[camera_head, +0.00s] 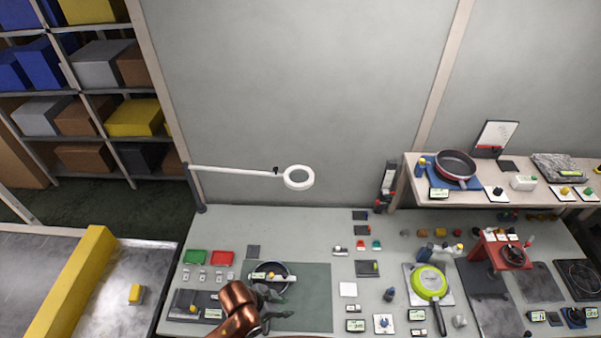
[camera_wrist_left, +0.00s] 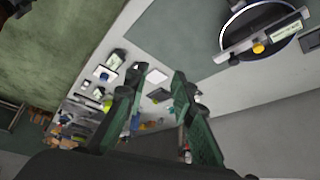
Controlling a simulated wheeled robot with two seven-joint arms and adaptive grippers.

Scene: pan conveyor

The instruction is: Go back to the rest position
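My left gripper (camera_head: 272,301) hangs over the front left part of the workbench, below a copper-coloured arm link. In the left wrist view its two green fingers (camera_wrist_left: 152,86) stand apart with nothing between them. A dark round pan (camera_head: 284,269) lies on the green mat (camera_head: 312,300), just beyond the gripper and partly hidden by it. A bar with a yellow knob lies across this pan. The pan also shows at the top right of the left wrist view (camera_wrist_left: 238,32), apart from the fingers. My right gripper is not in view.
A lime green pan (camera_head: 429,280) sits on the bench to the right. A dark red pan (camera_head: 455,163) stands on the raised shelf. A ring lamp (camera_head: 298,178) reaches over the back edge. A conveyor (camera_head: 112,300) with a yellow rail is far left.

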